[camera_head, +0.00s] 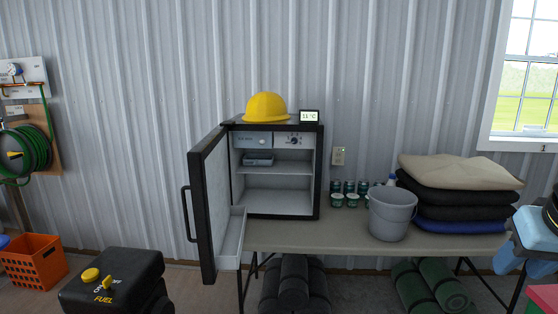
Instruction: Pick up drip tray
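A small mini fridge (318,170) stands on the table with its door (208,205) swung wide open to the left. Inside, a small shallow grey tray (259,161), which looks like the drip tray, sits at the upper left below the ice box front (252,141). It is at the level of the upper shelf (293,168). Its inside is too small to make out clearly.
A yellow hard hat (266,107) and a small display (309,116) sit on the fridge. The table (290,238) also holds green cans (351,200), a grey bucket (391,214) and folded fabrics (458,190). A black fuel container (112,281) stands at front left.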

